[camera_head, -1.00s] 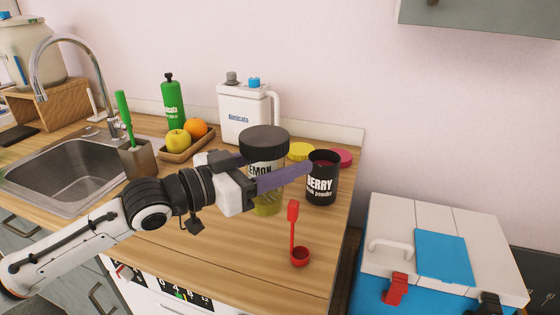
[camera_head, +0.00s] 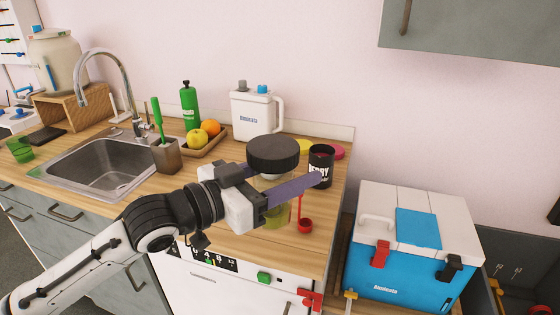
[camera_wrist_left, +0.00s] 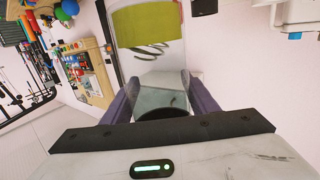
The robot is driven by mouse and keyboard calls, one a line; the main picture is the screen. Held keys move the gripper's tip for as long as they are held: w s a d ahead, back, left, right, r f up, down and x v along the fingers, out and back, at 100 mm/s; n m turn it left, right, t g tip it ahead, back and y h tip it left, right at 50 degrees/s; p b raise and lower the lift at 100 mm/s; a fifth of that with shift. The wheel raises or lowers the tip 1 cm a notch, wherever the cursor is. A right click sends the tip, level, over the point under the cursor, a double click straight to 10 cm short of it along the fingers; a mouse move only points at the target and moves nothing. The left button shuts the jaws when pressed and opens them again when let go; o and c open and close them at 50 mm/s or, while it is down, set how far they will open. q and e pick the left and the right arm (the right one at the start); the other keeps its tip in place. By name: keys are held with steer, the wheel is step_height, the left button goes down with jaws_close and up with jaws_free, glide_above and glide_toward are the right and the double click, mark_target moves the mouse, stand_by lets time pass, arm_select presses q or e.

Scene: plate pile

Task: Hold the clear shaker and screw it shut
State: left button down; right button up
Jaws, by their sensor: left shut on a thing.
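My left gripper (camera_head: 290,192) is shut on the clear shaker (camera_head: 278,212), which is upright with yellow-green contents low inside. A wide black lid (camera_head: 273,153) is at its top; whether it is fully seated cannot be told. In the left wrist view the see-through shaker (camera_wrist_left: 150,48) lies between the fingers (camera_wrist_left: 162,100), with dark wire curls inside and the dark lid edge (camera_wrist_left: 163,114) near the palm. The fingers hide part of its side. My right gripper is not in view.
An open black berry tin (camera_head: 320,167) and a red scoop (camera_head: 305,225) are close behind and right of the shaker. A white jug (camera_head: 252,112), fruit tray (camera_head: 207,144) and sink (camera_head: 100,163) are farther back and left. A blue-white cooler (camera_head: 400,268) stands at right.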

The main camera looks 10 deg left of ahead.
arm_select(q)
steer(key=s+f+y+b, duration=0.1)
steer(key=s+f+n+t+y+b, duration=0.2)
steer(key=b, duration=0.1)
steer(key=shift+a+f, duration=0.35)
steer(key=s+a+f+n+t+y+b, duration=0.1)
steer(key=s+a+f+n+y+b, duration=0.2)
steer(key=a+n+y, duration=0.2)
steer(key=a+y, duration=0.3)
steer(key=a, duration=0.2)
steer(key=shift+f+n+t, duration=0.35)
steer(key=shift+n+t, duration=0.05)
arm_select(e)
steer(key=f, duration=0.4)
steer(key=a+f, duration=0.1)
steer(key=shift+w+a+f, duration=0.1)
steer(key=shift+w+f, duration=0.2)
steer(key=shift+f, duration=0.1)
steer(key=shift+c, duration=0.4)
